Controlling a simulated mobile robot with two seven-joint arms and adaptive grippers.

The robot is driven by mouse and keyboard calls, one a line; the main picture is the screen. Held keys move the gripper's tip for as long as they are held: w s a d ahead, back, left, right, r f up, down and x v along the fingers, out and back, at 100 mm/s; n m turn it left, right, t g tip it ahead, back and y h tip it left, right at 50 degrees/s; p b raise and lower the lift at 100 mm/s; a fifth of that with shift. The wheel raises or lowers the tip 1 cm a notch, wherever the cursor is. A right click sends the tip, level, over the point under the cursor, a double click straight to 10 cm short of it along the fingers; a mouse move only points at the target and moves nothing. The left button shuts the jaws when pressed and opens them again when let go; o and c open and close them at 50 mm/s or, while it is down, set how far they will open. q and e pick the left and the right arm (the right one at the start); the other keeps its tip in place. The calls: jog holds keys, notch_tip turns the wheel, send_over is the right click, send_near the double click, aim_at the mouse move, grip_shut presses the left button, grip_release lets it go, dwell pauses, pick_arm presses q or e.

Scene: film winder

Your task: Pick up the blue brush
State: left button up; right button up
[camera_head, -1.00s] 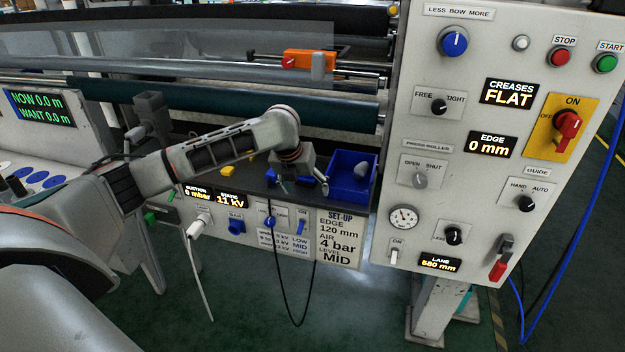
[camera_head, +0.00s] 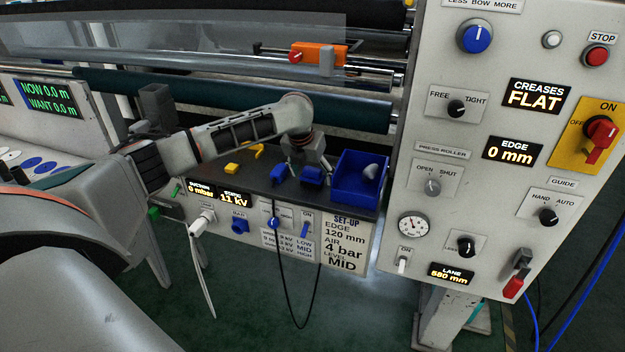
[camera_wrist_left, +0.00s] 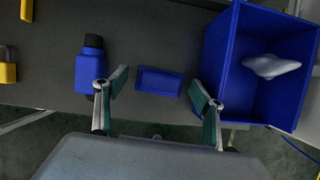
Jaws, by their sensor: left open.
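The blue brush seems to be the small blue block (camera_wrist_left: 158,81) lying on the dark shelf in the left wrist view; no bristles can be made out. It also shows in the head view (camera_head: 311,176), just left of the blue bin. My left gripper (camera_wrist_left: 158,82) is open and empty. Its fingertips appear on either side of the block in the wrist view, with the block apart from both. In the head view the left gripper (camera_head: 307,162) hangs close over the shelf. My right gripper is not in view.
A blue bottle with a black cap (camera_wrist_left: 89,73) lies left of the block. A blue bin (camera_wrist_left: 222,50) holding a pale lump (camera_wrist_left: 271,66) stands close on the right. Yellow pieces (camera_head: 231,169) lie further left. The control panel (camera_head: 470,130) rises right of the bin.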

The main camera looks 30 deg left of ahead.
aim_at(312, 168)
pick_arm(q)
jog(key=shift+w+f, duration=0.2)
jog(key=shift+f, duration=0.4)
jog(key=c, duration=1.2)
jog(key=shift+r, duration=0.1)
jog(key=shift+c, duration=0.2)
notch_tip(312, 168, up, 10)
jog(key=shift+f+p, duration=0.1)
jog(key=shift+p, duration=0.55)
